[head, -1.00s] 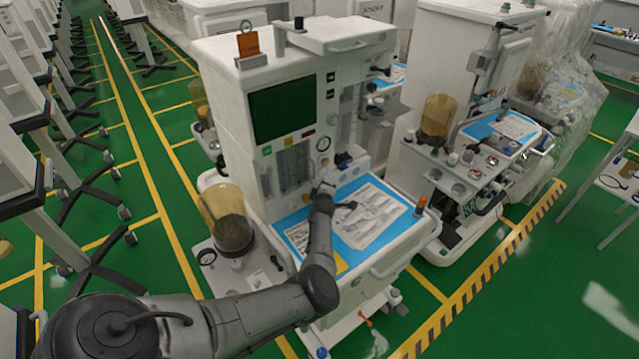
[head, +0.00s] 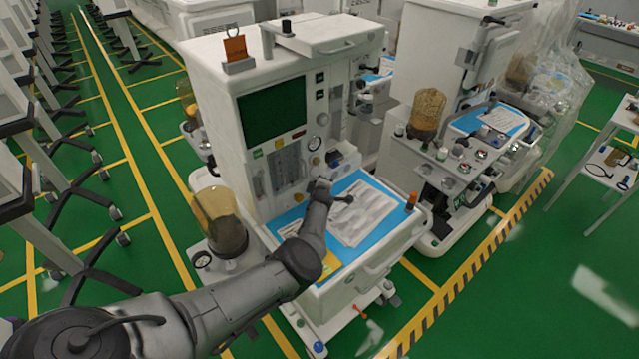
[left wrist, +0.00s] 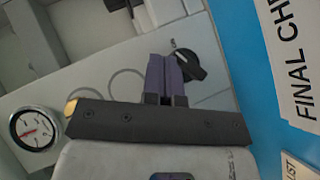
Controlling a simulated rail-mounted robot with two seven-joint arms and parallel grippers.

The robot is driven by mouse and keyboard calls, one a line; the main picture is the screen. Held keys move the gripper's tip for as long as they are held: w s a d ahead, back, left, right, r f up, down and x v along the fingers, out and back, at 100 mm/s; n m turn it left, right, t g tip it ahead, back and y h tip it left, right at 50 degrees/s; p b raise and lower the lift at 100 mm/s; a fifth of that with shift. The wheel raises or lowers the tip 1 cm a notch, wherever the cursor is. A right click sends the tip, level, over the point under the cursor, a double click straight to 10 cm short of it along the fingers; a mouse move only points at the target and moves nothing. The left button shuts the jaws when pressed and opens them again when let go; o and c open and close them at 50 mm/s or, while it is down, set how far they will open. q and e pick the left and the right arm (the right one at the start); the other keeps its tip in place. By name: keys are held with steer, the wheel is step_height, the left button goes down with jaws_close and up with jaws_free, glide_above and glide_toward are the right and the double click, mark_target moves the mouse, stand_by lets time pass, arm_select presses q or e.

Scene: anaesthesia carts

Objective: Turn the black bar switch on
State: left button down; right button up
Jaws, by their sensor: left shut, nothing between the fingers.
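The black bar switch (left wrist: 188,65) is a round black knob with a raised bar, on the pale panel of the anaesthesia cart, right of centre in the left wrist view. My left gripper (left wrist: 166,75) is shut, its purple fingers together and empty. Its fingertips overlap the knob's left side in that view; I cannot tell whether they touch it. In the head view my left gripper (head: 321,186) is at the lower front panel of the middle cart (head: 215,85), above its blue worktop. The switch cannot be made out there. My right gripper is not in view.
A round gauge (left wrist: 34,129) sits left of my gripper in the wrist view. Papers (head: 360,215) lie on the blue worktop. An amber canister (head: 220,218) stands on the cart's left. A second cart (head: 455,35) stands to the right. Green floor is free in front.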

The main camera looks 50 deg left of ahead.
arm_select(q)
steer(key=shift+w, duration=0.35)
steer(key=shift+w+f, duration=0.1)
steer(key=shift+w, duration=0.2)
stand_by(0.8)
stand_by(0.6)
